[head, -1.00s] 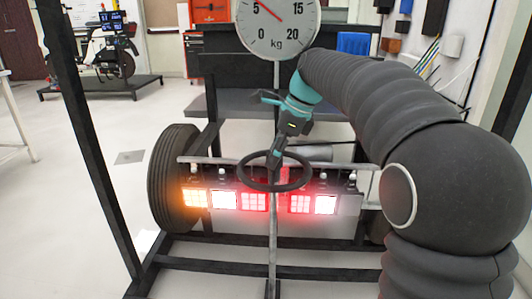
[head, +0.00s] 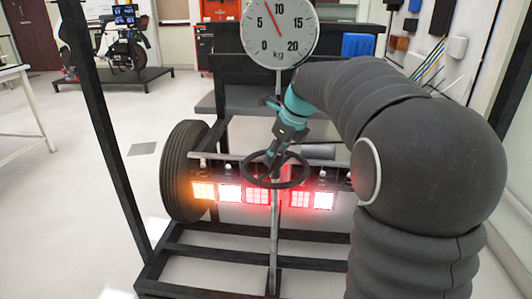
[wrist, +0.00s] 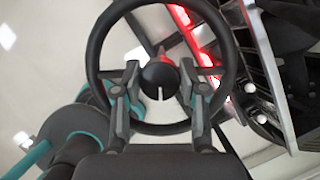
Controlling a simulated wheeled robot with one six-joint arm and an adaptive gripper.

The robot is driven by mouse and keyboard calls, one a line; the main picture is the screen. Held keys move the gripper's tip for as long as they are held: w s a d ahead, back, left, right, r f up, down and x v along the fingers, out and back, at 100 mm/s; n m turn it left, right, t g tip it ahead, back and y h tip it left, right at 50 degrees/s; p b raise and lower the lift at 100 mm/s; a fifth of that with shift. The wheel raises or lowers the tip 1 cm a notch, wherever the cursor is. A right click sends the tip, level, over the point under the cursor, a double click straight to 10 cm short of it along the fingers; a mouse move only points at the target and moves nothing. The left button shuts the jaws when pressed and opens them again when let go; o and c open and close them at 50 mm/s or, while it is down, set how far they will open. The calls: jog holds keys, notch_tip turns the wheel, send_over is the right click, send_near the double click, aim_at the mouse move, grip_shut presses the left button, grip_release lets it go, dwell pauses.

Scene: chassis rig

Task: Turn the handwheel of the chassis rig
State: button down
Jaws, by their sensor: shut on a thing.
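The handwheel (head: 308,172) is a dark ring in front of the lit rear of the chassis rig, at the middle of the head view. In the wrist view its rim (wrist: 93,70) fills the upper middle, with a round slotted hub (wrist: 160,80) inside. My gripper (head: 271,153) reaches down to the wheel from above. In the wrist view my gripper's two fingers (wrist: 160,68) stand on either side of the hub, over the near rim. It is shut on the handwheel; the exact contact is partly hidden.
A round kg dial (head: 279,31) stands above the wheel, its red needle between 5 and 10. A tyre (head: 184,172) is left of the lamps (head: 257,195). Black frame posts (head: 103,130) and low rails (head: 210,257) surround the rig. Open floor lies left.

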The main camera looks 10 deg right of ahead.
aim_at(284, 169)
jog(key=shift+s+f, duration=0.1)
jog(key=c, duration=0.6)
grip_release()
jog(key=shift+c, duration=0.2)
jog(key=v, duration=0.7)
jog(key=shift+r, duration=0.35)
jog(key=s+a+f+n+t+h+p, duration=0.1)
jog(key=s+f+n, duration=0.3)
jog(key=s+n, duration=1)
jog(key=s+a+f+n+t+h+p, duration=0.1)
jog(key=s+f+n, duration=0.4)
jog(key=s+n, duration=0.9)
jog(key=shift+a+h+p, duration=0.5)
jog(key=shift+a+p, duration=0.25)
jog(key=shift+a, duration=0.45)
